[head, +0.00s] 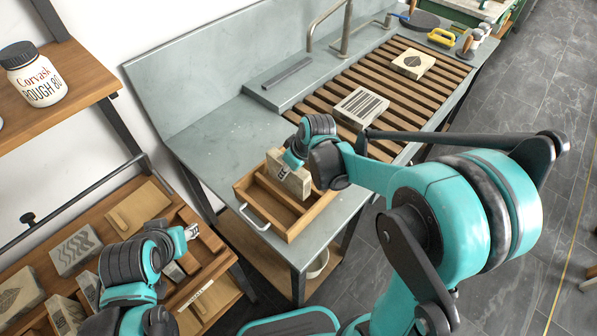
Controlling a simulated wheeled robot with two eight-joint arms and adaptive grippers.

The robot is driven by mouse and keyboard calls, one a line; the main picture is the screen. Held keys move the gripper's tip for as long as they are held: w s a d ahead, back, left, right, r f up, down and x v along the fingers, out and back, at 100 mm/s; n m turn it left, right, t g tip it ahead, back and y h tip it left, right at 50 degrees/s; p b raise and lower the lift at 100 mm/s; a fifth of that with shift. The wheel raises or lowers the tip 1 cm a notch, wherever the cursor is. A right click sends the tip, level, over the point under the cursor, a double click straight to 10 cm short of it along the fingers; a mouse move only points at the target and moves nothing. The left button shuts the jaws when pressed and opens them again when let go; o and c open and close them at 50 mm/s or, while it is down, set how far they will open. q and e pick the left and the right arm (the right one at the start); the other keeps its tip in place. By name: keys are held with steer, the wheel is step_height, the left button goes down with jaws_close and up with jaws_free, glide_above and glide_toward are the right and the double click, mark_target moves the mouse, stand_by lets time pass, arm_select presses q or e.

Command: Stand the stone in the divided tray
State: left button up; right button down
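The divided tray (242,190) is a wooden box with slats across it and a pale handle on its near left side. It sits on the grey counter's near end. A pale stone (296,182) with a dark mark stands on edge, roughly upright, at the tray's far right part. My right gripper (289,160) reaches down onto the stone's top edge and appears shut on it. Whether the stone's bottom rests on the tray floor is hidden. My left gripper (190,232) is away to the left, over the wooden rack, with no stone seen in it; its opening is unclear.
The wooden rack (125,185) at lower left holds several stones, among them a wavy-patterned one (75,250). A striped stone (360,108) and a leaf-marked stone (412,64) lie on the slatted sink top. A labelled jar (34,75) stands on the shelf. The counter (205,140) left of the tray is bare.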

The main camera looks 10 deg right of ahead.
mark_target(288, 178)
steer(key=shift+f+b, duration=0.9)
steer(key=shift+f, duration=1.05)
steer(key=shift+f, duration=0.2)
steer(key=c, duration=1.2)
jaws_free()
steer(key=shift+o, duration=0.2)
steer(key=shift+r, duration=0.1)
